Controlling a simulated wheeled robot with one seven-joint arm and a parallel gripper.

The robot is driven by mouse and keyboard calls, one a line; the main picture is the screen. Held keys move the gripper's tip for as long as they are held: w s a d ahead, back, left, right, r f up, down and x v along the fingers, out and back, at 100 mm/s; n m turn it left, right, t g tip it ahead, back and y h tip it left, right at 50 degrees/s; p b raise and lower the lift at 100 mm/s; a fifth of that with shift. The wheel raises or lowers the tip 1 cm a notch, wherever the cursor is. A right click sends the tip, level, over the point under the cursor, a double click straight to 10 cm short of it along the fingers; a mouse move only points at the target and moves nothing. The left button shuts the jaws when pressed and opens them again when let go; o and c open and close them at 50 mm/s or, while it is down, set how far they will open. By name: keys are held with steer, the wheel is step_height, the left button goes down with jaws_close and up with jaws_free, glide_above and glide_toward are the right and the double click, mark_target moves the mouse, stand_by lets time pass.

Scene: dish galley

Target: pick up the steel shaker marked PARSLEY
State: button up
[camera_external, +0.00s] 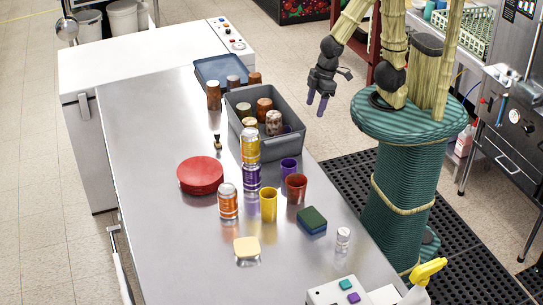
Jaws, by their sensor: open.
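No label reading PARSLEY can be made out at this size. A small silvery shaker (342,238) stands upright on the steel counter (150,180), near its right edge; whether it is the marked one I cannot tell. Several shaker-like jars stand in the grey bin (285,150), and brown ones (214,96) stand by and in the blue tray (207,70); their markings are unreadable. My gripper (316,105) hangs in the air right of the grey bin, fingers pointing down, open and empty, apart from everything.
Yellow (268,206), red (296,189) and purple (289,166) cups are nearby, with a red round tin (200,176) and a green-blue sponge (312,221). The counter's left side is clear.

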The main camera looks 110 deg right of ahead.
steer(key=s+a+f+n+t+h+b, duration=0.1)
steer(key=a+f+n+h+b, duration=0.45)
steer(key=f+n, duration=0.4)
steer(key=s+a+f+n+h+b, duration=0.2)
steer(key=a+f+n+h+b, duration=0.25)
steer(key=a+f+n, duration=0.45)
steer(key=a+f+n+t+y+b, duration=0.1)
steer(key=a+n+t, duration=0.2)
steer(key=a+f+n+t+y+b, duration=0.1)
steer(key=a+n+t, duration=0.2)
steer(key=a+n, duration=0.1)
steer(key=a+f+n+t+b, duration=0.2)
steer(key=a+n+t, duration=0.1)
steer(key=t, duration=0.1)
steer(key=shift+a+n+y, duration=0.25)
steer(key=shift+a+y, duration=0.1)
steer(key=shift+y, duration=0.05)
steer(key=s+a+f+n+t+y+b, duration=0.1)
steer(key=s+a+n+t+y, duration=0.1)
steer(key=s+a+n+y, duration=0.1)
steer(key=s+a+f+n+t+y+b, duration=0.1)
steer(key=s+a+f+n+t+y, duration=0.1)
steer(key=a, duration=0.5)
steer(key=s+n+y, duration=0.1)
steer(key=n+y, duration=0.1)
steer(key=shift+a+y, duration=0.4)
steer(key=shift+f, duration=0.1)
